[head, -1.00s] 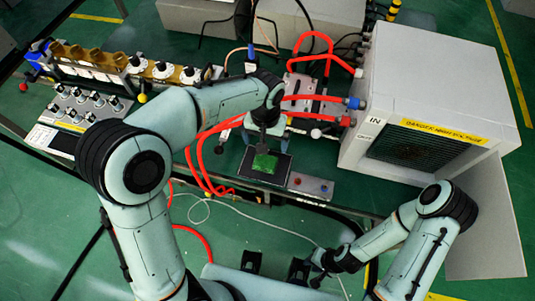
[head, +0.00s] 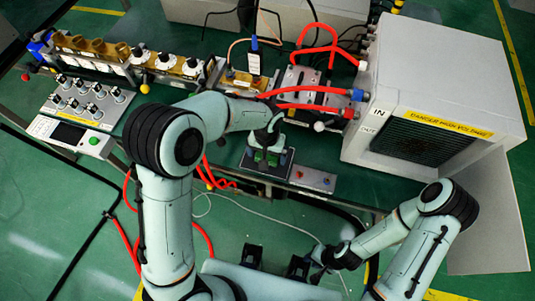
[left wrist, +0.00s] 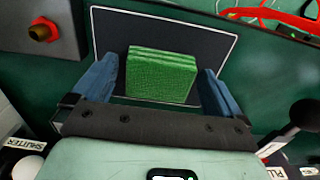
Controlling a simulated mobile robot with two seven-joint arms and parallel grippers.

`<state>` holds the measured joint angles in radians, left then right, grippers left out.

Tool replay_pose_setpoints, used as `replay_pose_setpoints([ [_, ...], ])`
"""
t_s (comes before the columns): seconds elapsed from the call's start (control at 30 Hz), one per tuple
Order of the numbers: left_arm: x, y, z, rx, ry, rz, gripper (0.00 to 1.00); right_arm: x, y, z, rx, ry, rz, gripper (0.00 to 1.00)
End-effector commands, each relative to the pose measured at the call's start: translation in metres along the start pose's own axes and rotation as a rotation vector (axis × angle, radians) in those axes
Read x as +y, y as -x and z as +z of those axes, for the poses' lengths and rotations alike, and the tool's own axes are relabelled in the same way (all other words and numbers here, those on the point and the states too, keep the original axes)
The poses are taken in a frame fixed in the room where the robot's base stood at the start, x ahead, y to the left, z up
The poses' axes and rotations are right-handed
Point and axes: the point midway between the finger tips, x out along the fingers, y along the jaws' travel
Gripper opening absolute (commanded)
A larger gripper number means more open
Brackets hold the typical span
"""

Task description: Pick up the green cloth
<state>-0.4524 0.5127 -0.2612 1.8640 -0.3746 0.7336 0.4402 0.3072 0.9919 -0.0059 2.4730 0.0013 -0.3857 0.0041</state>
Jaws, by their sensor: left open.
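The green cloth (left wrist: 160,76) is a folded, block-shaped bundle on a dark pad with a light rim (left wrist: 222,50). My left gripper (left wrist: 159,68) is open, with one blue finger on each side of the cloth and a visible gap on both sides. In the head view my left gripper (head: 267,152) is over the cloth (head: 259,156) and partly hides it. My right gripper (head: 300,266) is low at the front, away from the cloth; its jaw state is unclear.
A small box with a red button (head: 312,179) stands right of the pad. Red hoses (head: 305,106) run behind it. A large grey high-voltage cabinet (head: 445,75) stands at the right. A row of knobs and switches (head: 110,70) is at the left.

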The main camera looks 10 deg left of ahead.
Motion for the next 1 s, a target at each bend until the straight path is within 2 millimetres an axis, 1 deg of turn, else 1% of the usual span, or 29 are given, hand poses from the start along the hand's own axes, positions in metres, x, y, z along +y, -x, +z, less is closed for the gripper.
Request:
replay_pose_setpoints([
  [0.1, 0.0, 0.0, 0.0, 0.0, 0.0, 0.0, 1.0, 0.0, 0.0, 0.0, 0.0, 0.0, 0.0, 0.29],
  [0.13, 0.0, 0.0, 0.0, 0.0, 0.0, 0.0, 0.94, 0.0, 0.0, 0.0, 0.0, 0.0, 0.0, 0.29],
  [0.17, 0.0, 0.0, 0.0, 0.0, 0.0, 0.0, 0.84, 0.0, 0.0, 0.0, 0.0, 0.0, 0.0, 0.29],
  [0.2, 0.0, 0.0, 0.0, 0.0, 0.0, 0.0, 0.71, 0.0, 0.0, 0.0, 0.0, 0.0, 0.0, 0.29],
  [0.27, 0.0, 0.001, 0.0, 0.0, 0.0, 0.0, 0.51, 0.0, 0.0, 0.0, 0.0, 0.0, 0.0, 0.29],
  [0.57, 0.0, 0.001, 0.0, 0.0, 0.0, 0.0, 0.5, 0.0, 0.0, 0.0, 0.0, 0.0, 0.0, 0.29],
  [0.73, 0.0, 0.01, -0.001, 0.003, 0.0, 0.001, 0.5, -0.001, 0.001, 0.0, 0.001, 0.0, 0.0, 0.29],
  [0.87, 0.0, 0.028, -0.001, 0.005, 0.0, 0.002, 0.5, -0.001, 0.003, -0.001, 0.001, 0.0, 0.0, 0.29],
  [0.97, 0.001, 0.049, -0.001, 0.006, 0.0, 0.003, 0.5, -0.002, 0.005, -0.001, 0.003, 0.001, -0.001, 0.29],
  [1.0, 0.001, 0.061, -0.002, 0.007, 0.0, 0.003, 0.5, -0.003, 0.006, -0.002, 0.003, 0.001, -0.001, 0.29],
])
